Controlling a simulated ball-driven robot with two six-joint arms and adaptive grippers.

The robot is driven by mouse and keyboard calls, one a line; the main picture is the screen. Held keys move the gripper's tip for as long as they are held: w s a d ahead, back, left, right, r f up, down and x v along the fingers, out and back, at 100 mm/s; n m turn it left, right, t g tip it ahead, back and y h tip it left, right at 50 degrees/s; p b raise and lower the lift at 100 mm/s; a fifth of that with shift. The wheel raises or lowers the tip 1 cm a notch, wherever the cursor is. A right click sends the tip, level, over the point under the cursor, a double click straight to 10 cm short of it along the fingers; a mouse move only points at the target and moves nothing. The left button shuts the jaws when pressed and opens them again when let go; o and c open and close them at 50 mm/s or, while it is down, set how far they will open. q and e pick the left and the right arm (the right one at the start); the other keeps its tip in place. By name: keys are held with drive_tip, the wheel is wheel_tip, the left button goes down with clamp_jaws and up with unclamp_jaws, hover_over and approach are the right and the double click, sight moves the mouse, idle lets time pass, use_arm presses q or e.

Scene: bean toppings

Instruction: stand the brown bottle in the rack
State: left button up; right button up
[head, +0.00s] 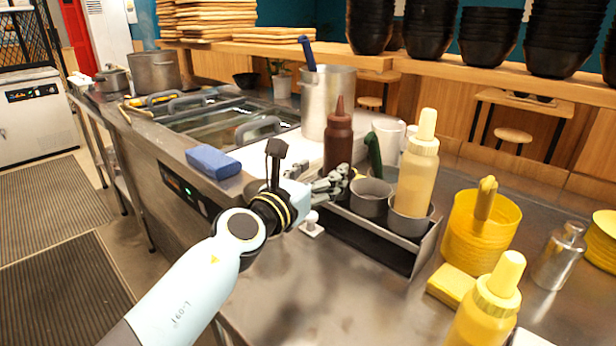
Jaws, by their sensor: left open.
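The brown bottle (338,138) stands upright with its pointed cap up, at the left end of the rack. Its lower part is hidden behind my left gripper, so I cannot tell whether its base is in the rack. The metal rack (372,238) sits on the steel counter. It has an empty round cup (370,198) and another cup (410,218) holding a cream-coloured bottle (418,170) with a pale cap. My left gripper (345,180) is open, with its fingers close by the brown bottle's lower part. My right gripper is not in view.
A blue sponge (213,161) lies left of my wrist. A tall steel pot (326,100) stands behind the bottle. Yellow containers (477,230), a yellow bottle (487,305) and a metal shaker (559,256) crowd the right. The counter in front of the rack is clear.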

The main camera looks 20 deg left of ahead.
use_arm(q)
drive_tip(key=s, duration=0.4)
drive_tip(key=shift+s+a, duration=0.35)
